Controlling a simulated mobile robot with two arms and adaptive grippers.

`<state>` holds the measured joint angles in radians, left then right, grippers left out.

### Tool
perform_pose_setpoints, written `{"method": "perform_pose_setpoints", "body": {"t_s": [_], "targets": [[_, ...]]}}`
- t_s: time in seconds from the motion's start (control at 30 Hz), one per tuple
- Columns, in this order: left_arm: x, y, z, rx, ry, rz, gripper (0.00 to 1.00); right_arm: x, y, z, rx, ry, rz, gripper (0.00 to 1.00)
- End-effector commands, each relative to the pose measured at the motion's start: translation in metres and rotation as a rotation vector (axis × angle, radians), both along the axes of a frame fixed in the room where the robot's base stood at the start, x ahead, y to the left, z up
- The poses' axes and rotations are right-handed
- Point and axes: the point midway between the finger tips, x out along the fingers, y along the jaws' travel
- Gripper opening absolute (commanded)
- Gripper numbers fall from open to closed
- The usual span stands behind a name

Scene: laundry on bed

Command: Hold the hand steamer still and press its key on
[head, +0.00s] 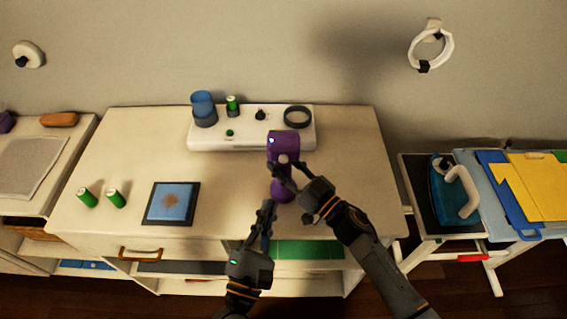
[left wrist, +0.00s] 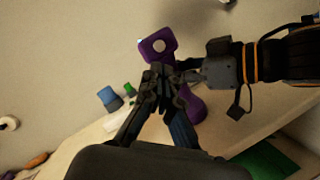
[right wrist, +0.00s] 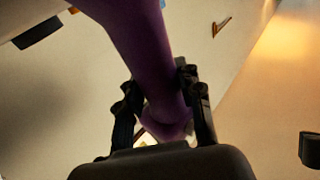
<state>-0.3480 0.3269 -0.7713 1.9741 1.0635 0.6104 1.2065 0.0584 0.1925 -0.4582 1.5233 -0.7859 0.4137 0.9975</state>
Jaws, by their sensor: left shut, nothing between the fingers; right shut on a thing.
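The purple hand steamer (head: 284,147) stands upright above the front middle of the table, its head up and its handle down. A small pale round key shows on it, and the same key is plain in the left wrist view on the steamer (left wrist: 157,66). My right gripper (head: 287,180) is shut on the steamer's handle; in the right wrist view its fingers lie on both sides of the purple handle (right wrist: 150,60). My left gripper (head: 267,208) is shut and empty, just below and left of the handle. In the left wrist view its fingertips are close to the steamer.
A white station (head: 255,142) with a blue cup (head: 203,103), a green cell and a dark ring stands at the back. Two green cells (head: 102,197) and a blue stained pad (head: 171,203) lie at left. An iron (head: 455,190) stands at right.

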Motion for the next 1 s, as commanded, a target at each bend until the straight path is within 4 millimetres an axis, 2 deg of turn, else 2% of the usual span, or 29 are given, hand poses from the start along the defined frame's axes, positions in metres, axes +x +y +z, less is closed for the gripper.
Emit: {"method": "perform_pose_setpoints", "body": {"t_s": [0.57,0.73,1.0], "targets": [[0.0,0.0,0.001,0.014,-0.012,0.0,0.0,0.0,0.0,0.0,-0.001,0.001,0.0,0.0],[0.002,-0.001,0.009,0.151,-0.124,-0.004,0.0,0.0,0.0,0.0,-0.001,0.001,0.0,0.0],[-0.002,-0.013,0.023,0.544,-0.44,-0.02,0.0,0.0,0.0,0.0,-0.001,0.001,0.0,0.0]]}}
